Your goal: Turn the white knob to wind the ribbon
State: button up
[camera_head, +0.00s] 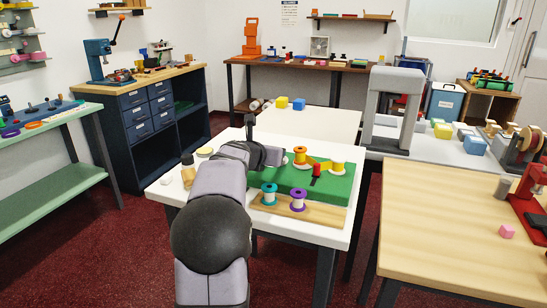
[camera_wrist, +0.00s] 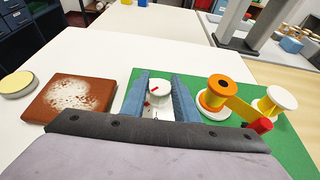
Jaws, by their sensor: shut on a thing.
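The white knob (camera_wrist: 158,97) with a red mark on top stands at the left edge of the green board (camera_wrist: 135,90) in the wrist view. My gripper (camera_wrist: 160,88) has its two blue fingers on either side of it, shut on it. Beside it are an orange spool (camera_wrist: 219,88) and a white spool (camera_wrist: 276,97), with yellow ribbon (camera_wrist: 243,109) between them. A red-topped post (camera_wrist: 261,124) stands near the ribbon. In the head view my gripper (camera_head: 277,157) reaches the board's left end, and I cannot clearly make out the knob there.
A wooden rack (camera_head: 322,215) with a teal spool (camera_head: 269,191) and a purple spool (camera_head: 298,197) lies along the board's front. A brown pad (camera_wrist: 70,97) and a pale yellow disc (camera_wrist: 18,84) lie left of my gripper. The white table behind is mostly clear.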

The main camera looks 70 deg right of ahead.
jog(key=shift+m+g, duration=0.5)
jog(key=shift+g, duration=0.1)
jog(key=o, duration=1.1)
jog(key=shift+c, duration=0.2)
jog(key=shift+a, duration=0.15)
jog(key=shift+v, duration=3.55)
